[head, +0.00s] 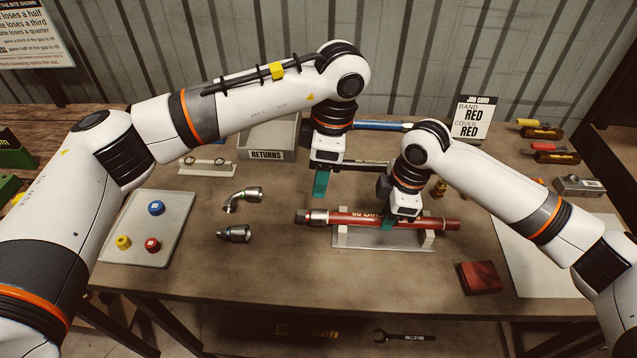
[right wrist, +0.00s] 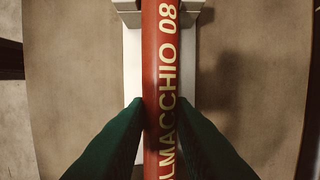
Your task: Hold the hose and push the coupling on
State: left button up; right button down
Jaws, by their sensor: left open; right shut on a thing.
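The red hose (head: 345,218) lies across a grey cradle (head: 360,241) near the middle of the bench. A metal sleeve (head: 318,217) with a dark tip is at its left end. My right gripper (head: 388,224) is shut on the hose; its green fingers sit on both sides of the hose (right wrist: 166,60) in the right wrist view. My left gripper (head: 320,184) is open, behind and above the hose's left end, apart from it. An elbow coupling (head: 243,198) and a straight coupling (head: 234,234) lie loose on the bench to the left.
A tray (head: 178,200) with blue, yellow and red caps is at left. A returns bin (head: 268,140) and a small rack (head: 207,167) stand behind. A job card (head: 474,120) reads band red, cover red. A red block (head: 479,278) lies front right. Bench front centre is clear.

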dwell(0.4)
jog(key=c, duration=1.2)
grip_release()
jog(key=shift+o, duration=0.2)
jog(key=shift+r, duration=0.1)
